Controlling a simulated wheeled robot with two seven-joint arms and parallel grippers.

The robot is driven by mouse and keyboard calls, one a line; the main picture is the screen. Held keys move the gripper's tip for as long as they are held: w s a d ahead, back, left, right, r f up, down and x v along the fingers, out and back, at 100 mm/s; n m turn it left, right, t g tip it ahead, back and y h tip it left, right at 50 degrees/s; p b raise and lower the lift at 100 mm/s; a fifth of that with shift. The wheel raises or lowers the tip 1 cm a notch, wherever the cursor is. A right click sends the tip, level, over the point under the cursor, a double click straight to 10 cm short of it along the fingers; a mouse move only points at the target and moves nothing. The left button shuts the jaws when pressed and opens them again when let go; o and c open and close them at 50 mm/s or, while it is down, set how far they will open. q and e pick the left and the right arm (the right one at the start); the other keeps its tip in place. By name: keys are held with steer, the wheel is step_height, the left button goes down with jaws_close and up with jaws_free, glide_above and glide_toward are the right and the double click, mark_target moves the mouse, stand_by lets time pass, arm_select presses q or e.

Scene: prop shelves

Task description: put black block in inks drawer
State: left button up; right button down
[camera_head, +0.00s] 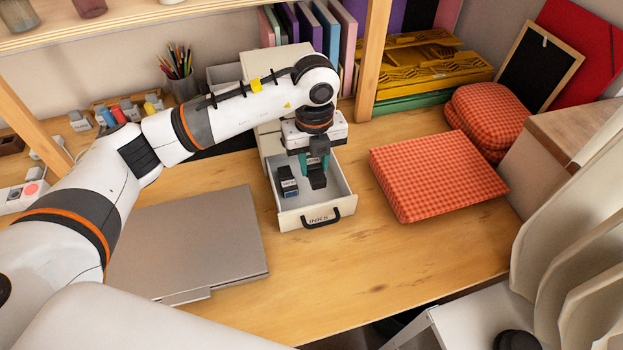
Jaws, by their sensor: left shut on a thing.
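My left gripper (315,168) points down over the open drawer, with teal fingers. It is shut on a black block (317,179), which is at or just above the drawer's inside; I cannot tell whether it touches the floor. Part of the block is hidden by the fingers. A dark block-like item (287,181) with a grey-blue lower end lies in the drawer, left of the gripper. My right gripper is not in view.
A grey closed laptop (190,240) lies left of the drawer. A red checked cushion (435,175) lies to the right. The wood between drawer and cushion is clear.

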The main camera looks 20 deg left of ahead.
mark_target(312, 178)
arm_select(q)
steer(key=shift+w+a+f+b, duration=0.2)
steer(key=shift+w+f+b, duration=0.1)
steer(key=shift+f, duration=0.2)
steer(key=shift+w+a+f+b, duration=0.2)
steer(key=shift+w+f+b, duration=0.1)
steer(key=shift+f, duration=0.15)
step_height(312, 178, down, 5)
steer(key=b, duration=0.3)
steer(key=shift+s+r, duration=0.1)
steer(key=shift+f+b, duration=0.3)
steer(key=shift+b, duration=0.05)
steer(key=shift+w+r, duration=0.15)
steer(key=shift+w, duration=0.05)
steer(key=o, duration=0.7)
steer(key=shift+f, duration=0.2)
steer(key=shift+r, duration=0.15)
